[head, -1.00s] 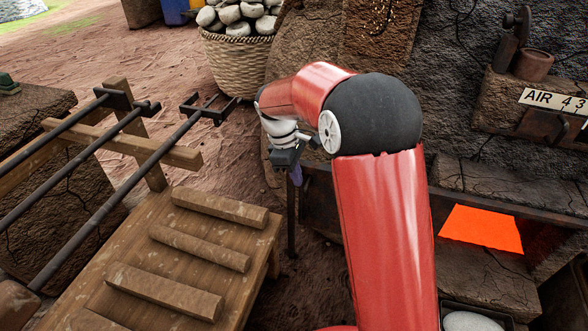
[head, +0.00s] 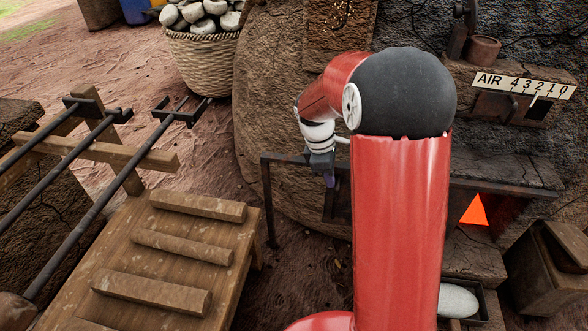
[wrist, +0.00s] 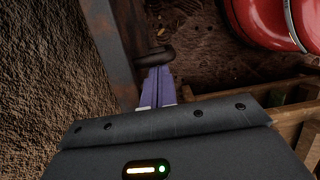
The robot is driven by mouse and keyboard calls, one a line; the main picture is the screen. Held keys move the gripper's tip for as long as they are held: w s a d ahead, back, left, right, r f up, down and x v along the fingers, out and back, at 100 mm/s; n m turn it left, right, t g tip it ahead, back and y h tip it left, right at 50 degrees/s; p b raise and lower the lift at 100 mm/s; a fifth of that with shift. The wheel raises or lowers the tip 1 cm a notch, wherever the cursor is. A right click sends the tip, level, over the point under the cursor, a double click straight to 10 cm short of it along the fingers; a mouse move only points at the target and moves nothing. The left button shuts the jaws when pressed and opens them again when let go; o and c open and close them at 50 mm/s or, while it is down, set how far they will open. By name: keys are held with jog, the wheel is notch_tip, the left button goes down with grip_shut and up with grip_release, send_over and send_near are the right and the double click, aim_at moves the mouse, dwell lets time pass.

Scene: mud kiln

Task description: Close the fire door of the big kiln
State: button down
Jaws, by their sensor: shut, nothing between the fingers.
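The big kiln (head: 285,110) is a rough mud wall behind my red arm. Its fire opening (head: 475,210) shows as a bright orange patch just right of my arm. A dark metal panel (head: 336,205), apparently the fire door, shows below the rail left of my arm; my arm hides much of this area. In the wrist view a dark metal plate (wrist: 118,45) stands along the kiln wall, with a dark rounded knob or ring (wrist: 155,56) beside it. My gripper (wrist: 158,70) is shut and empty, its purple fingertips at the knob; I cannot tell whether they touch.
A dark rail on a post (head: 267,200) runs along the kiln front. A wooden slatted bench (head: 180,255) stands at lower left, with iron rods (head: 90,185) beyond it. A box (head: 550,260) stands at right. Bare ground lies between bench and kiln.

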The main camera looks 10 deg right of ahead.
jog(key=s+d+p, duration=0.1)
jog(key=s+d, duration=0.2)
jog(key=d, duration=0.5)
jog(key=s+d+p, duration=0.2)
jog(key=s+d, duration=0.2)
jog(key=d, duration=0.5)
jog(key=shift+d, duration=0.2)
jog(key=shift+r, duration=0.15)
jog(key=p+v, duration=0.9)
jog(key=v, duration=0.1)
jog(key=shift+a, duration=0.25)
jog(key=shift+w, duration=0.1)
